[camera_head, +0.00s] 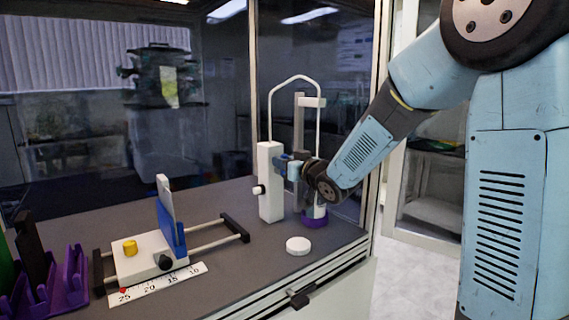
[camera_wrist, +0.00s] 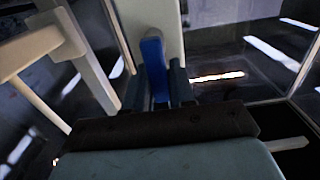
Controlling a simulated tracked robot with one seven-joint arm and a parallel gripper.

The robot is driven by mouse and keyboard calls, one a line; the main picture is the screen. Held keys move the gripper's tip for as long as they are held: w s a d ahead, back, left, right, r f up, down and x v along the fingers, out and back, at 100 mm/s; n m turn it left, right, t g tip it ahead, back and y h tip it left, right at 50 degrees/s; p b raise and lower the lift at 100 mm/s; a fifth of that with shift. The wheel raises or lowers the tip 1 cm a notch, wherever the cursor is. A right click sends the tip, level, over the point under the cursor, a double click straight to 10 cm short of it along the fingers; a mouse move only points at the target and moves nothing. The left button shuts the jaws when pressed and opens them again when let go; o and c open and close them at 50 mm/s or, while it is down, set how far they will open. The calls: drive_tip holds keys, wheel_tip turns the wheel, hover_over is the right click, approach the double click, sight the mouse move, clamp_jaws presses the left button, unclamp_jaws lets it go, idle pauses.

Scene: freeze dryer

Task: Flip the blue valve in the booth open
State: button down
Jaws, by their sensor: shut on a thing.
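The blue valve (camera_head: 281,157) is on the upper right side of a white upright block (camera_head: 270,190) in the booth. In the wrist view the blue valve handle (camera_wrist: 153,66) stands between the two dark fingers of my gripper (camera_wrist: 168,88). My gripper (camera_head: 293,168) reaches in from the right in the head view and is shut on the handle. The block's white face (camera_wrist: 150,15) rises behind the handle in the wrist view. The handle's lower end is hidden by my gripper.
A white tube loop (camera_head: 295,78) rises above the block. A vessel with a purple base (camera_head: 314,219) stands below my wrist. A white round cap (camera_head: 298,245) lies in front. A sliding fixture (camera_head: 145,255), a ruler (camera_head: 155,284) and a purple rack (camera_head: 65,285) are at left.

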drive_tip(key=shift+d, duration=0.1)
drive_tip(key=c, duration=1)
unclamp_jaws()
drive_tip(key=shift+w, duration=0.1)
drive_tip(key=shift+c, duration=0.2)
drive_tip(key=v, duration=1.3)
drive_tip(key=shift+s+d, duration=0.2)
drive_tip(key=shift+s, duration=0.1)
drive_tip(key=shift+d, duration=0.1)
